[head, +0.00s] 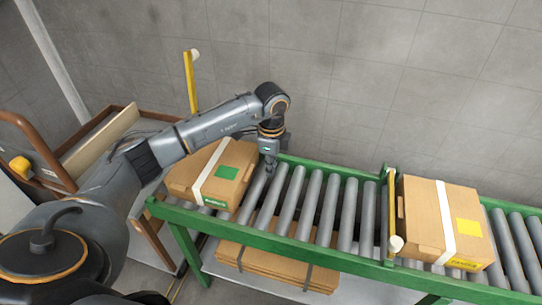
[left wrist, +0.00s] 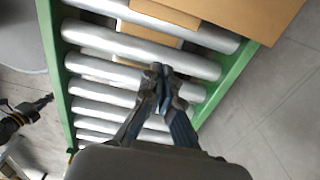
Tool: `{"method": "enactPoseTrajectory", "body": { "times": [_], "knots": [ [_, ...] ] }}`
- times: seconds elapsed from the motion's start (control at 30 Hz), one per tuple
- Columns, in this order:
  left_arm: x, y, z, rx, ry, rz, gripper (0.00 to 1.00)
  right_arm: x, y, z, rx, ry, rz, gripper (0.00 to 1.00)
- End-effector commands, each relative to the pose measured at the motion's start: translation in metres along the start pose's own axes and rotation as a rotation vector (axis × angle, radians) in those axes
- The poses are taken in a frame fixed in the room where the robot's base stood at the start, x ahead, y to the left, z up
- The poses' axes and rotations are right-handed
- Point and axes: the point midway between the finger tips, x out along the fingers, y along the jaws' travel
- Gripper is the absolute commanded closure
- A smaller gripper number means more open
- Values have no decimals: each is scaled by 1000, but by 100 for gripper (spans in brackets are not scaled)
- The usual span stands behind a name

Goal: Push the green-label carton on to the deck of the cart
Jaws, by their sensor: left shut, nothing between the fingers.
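The green-label carton (head: 226,155) is a brown box with a white strap and green labels. It sits on the left end of the roller conveyor in the head view. It also shows at the top right of the left wrist view (left wrist: 255,14). My left gripper (head: 269,166) points down just right of the carton, low over the rollers. Its fingers are shut and empty in the left wrist view (left wrist: 160,75). I cannot tell whether they touch the carton. The cart (head: 62,180) stands beyond the conveyor's left end. My left arm hides much of its deck.
A second carton with a yellow label (head: 425,215) sits on the rollers at right, behind a yellow-and-green gate (head: 391,215). Green rails (head: 310,258) edge the conveyor. Flat cardboard (head: 278,268) lies beneath. Bare rollers (head: 325,208) separate the cartons. A yellow post (head: 189,82) stands behind.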

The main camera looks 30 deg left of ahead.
Motion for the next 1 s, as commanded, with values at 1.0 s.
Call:
{"method": "enactPoseTrajectory", "body": {
  "times": [1.0],
  "knots": [
    [16,0,72,-6,-2,1,100,4,0,5,0,-10,0,100]
  ]
}}
